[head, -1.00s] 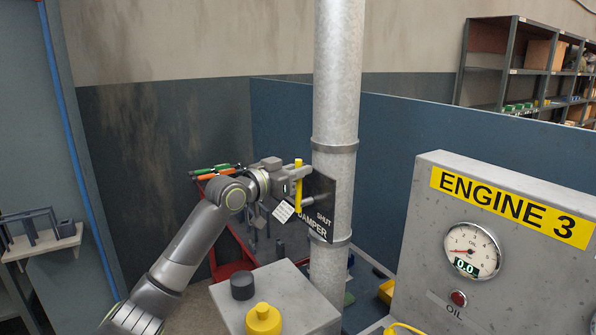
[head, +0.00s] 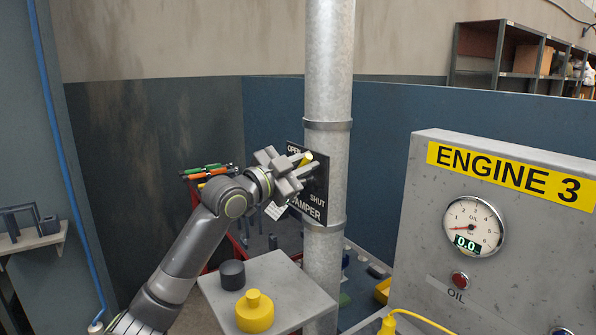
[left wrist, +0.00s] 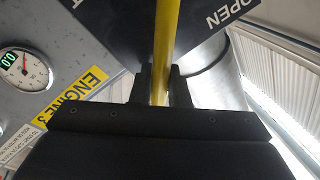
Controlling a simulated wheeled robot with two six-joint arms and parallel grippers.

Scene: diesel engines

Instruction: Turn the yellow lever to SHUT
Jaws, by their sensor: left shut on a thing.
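The yellow lever (head: 306,158) is on the black damper plate (head: 317,213), which is fixed to the front of the grey pipe. The plate reads OPEN at its top, SHUT at its right and DAMPER below. The lever leans to the right of upright, between OPEN and SHUT. My left gripper (head: 293,176) is shut on the lever and hides part of it in the head view. In the left wrist view the lever (left wrist: 166,40) runs between the two dark fingers (left wrist: 160,86). My right gripper is not in view.
The pipe (head: 328,70) stands right behind the plate. A grey box (head: 285,285) with a black knob (head: 232,274) and a yellow knob (head: 255,312) is below. The ENGINE 3 cabinet (head: 440,235) stands at the right. A white tag (head: 275,210) hangs near the gripper.

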